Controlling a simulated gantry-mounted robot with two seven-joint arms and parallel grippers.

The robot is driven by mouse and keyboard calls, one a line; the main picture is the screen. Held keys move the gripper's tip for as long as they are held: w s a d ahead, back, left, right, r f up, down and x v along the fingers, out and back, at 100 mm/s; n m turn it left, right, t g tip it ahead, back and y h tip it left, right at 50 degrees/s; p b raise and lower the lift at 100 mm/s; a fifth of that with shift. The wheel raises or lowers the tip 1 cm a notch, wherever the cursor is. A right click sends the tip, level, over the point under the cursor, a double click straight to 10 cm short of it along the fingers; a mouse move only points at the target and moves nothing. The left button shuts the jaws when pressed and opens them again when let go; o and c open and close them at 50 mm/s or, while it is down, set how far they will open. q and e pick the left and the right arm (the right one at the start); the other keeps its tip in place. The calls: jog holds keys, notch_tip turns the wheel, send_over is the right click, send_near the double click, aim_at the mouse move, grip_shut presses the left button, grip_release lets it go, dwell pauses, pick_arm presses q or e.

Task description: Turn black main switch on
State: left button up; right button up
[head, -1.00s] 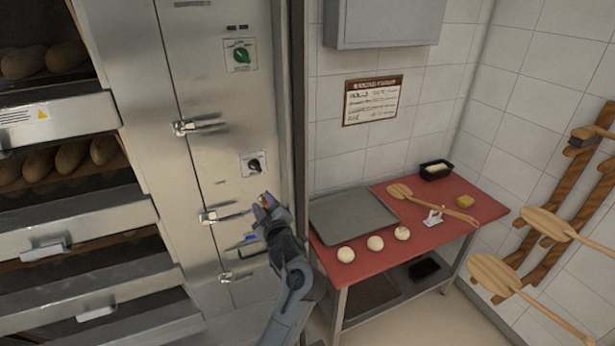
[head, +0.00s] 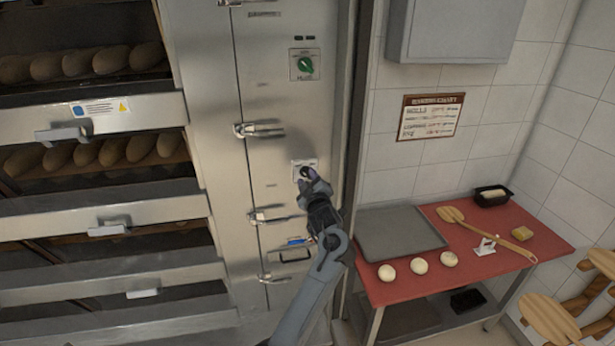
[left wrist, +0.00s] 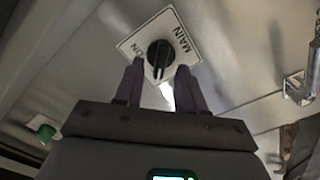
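The black main switch (left wrist: 160,56) is a round knob on a white plate marked MAIN and ON, on the steel oven panel. In the left wrist view my left gripper (left wrist: 160,75) has its two fingers apart, one on each side of the knob's lower part. Whether they touch the knob cannot be told. In the head view my left gripper (head: 308,177) is at the switch plate (head: 311,163) and hides most of the knob. My right gripper is not in view.
A green switch (head: 304,66) sits higher on the panel; it also shows in the left wrist view (left wrist: 45,132). Metal latches (head: 259,130) stick out along the panel's left. A red table (head: 480,261) with a grey tray (head: 400,237) and dough balls stands at the right.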

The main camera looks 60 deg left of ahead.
pick_arm(q)
jog(key=shift+w+a, duration=0.2)
jog(key=shift+a, duration=0.4)
grip_shut()
